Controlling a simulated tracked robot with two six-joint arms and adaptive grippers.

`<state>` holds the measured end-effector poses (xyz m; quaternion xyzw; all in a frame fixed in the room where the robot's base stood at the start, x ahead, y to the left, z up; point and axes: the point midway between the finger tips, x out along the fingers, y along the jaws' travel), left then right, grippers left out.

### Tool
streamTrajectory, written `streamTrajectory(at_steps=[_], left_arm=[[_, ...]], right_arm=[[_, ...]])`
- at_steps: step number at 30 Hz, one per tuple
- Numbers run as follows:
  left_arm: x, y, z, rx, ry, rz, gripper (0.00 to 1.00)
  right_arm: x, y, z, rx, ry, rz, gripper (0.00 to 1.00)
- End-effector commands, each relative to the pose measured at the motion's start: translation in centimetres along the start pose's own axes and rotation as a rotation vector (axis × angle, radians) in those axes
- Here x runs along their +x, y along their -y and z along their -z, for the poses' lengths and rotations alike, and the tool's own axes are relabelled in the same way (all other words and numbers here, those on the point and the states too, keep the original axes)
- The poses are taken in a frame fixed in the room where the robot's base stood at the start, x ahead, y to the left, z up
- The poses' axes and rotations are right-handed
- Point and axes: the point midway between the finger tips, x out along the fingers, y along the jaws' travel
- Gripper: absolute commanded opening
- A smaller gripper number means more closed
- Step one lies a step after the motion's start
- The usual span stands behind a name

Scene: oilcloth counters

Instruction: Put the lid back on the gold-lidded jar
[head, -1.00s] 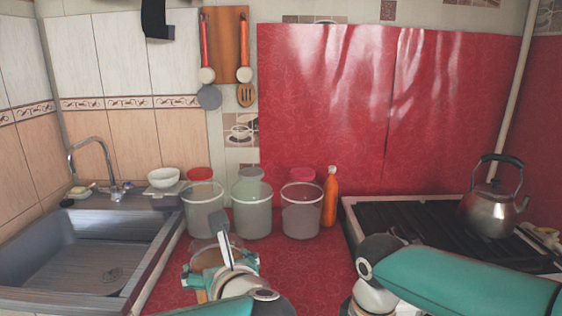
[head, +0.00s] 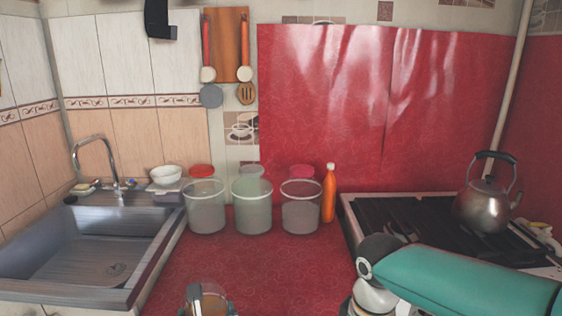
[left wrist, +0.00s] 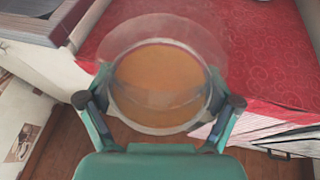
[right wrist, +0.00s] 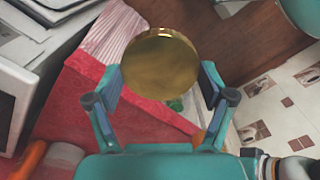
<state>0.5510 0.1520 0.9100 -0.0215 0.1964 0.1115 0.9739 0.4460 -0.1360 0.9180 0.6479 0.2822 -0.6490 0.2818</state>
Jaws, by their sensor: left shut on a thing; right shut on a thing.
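A clear, round jar (left wrist: 160,110) is held in my left gripper (left wrist: 158,80), with one finger at each side. Its rim is uncovered in the left wrist view, and an orange-brown colour shows in or through it. The jar also shows at the bottom edge of the head view (head: 207,304), mostly cut off. My right gripper (right wrist: 160,78) is shut on a round gold lid (right wrist: 160,60), seen flat-on in the right wrist view and apart from the jar. The head view shows my right arm but not its gripper.
Three clear containers (head: 252,209) stand at the back of the red counter (head: 270,265), with coloured round tops behind them. An orange bottle (head: 329,195) stands beside them. A sink (head: 90,250) lies left; a stove with a kettle (head: 485,205) lies right. The counter's middle is clear.

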Motion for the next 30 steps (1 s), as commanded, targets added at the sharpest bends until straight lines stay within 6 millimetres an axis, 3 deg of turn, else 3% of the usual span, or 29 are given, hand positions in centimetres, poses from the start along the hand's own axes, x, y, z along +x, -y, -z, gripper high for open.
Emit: streamTrajectory(at_steps=[7,19,30], left_arm=[[4.6,-2.1,6.3,0.039,-0.004,0.091,0.20],[9.6,-4.0,13.1,0.085,0.004,0.211,0.20],[9.4,-3.7,12.5,0.086,0.011,0.211,0.20]], right_arm=[[0.0,0.0,0.0,0.000,0.000,0.000,0.66],[0.0,0.0,0.0,0.001,0.000,0.000,0.66],[10.3,-5.3,0.3,0.446,0.014,-0.012,0.66]])
